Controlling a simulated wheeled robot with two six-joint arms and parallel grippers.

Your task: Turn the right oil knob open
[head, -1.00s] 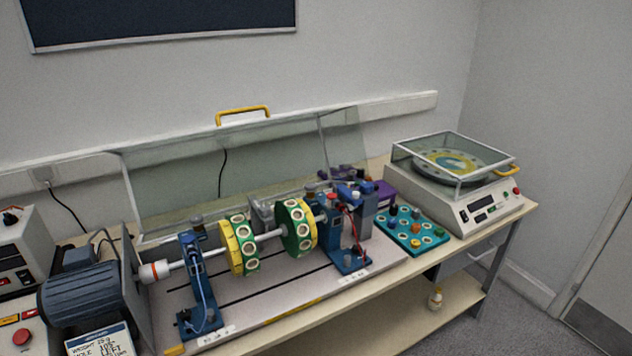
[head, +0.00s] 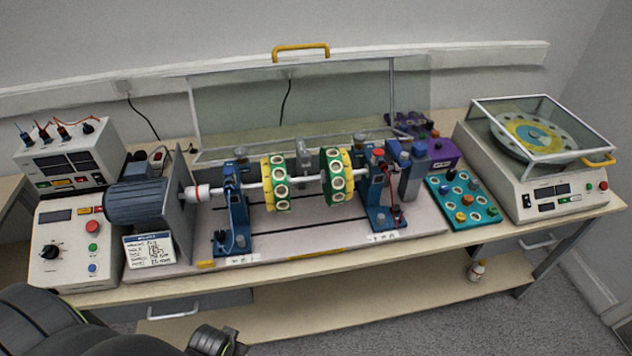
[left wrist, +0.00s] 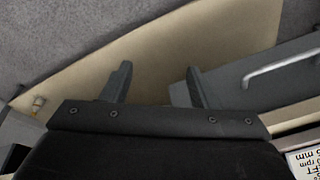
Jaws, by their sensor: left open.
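The right blue bearing stand (head: 376,195) holds the right end of the shaft on the test rig. A grey knob (head: 360,139) and a red knob (head: 378,153) show at its top; I cannot tell how either is turned. The left blue bearing stand (head: 236,205) has a similar grey knob (head: 240,152) on top. My left gripper (left wrist: 157,76) is open and empty in the left wrist view, with the lower shelf and floor beyond its fingers. It is far below and left of the right stand. My right gripper is not in view.
The clear cover (head: 335,105) stands raised behind the shaft. Yellow-green discs (head: 338,175) sit between the stands. A motor (head: 137,203) and control boxes stand left. A teal tray (head: 462,215) and a balance machine (head: 530,190) stand right. The bench front edge lies between my arm and the rig.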

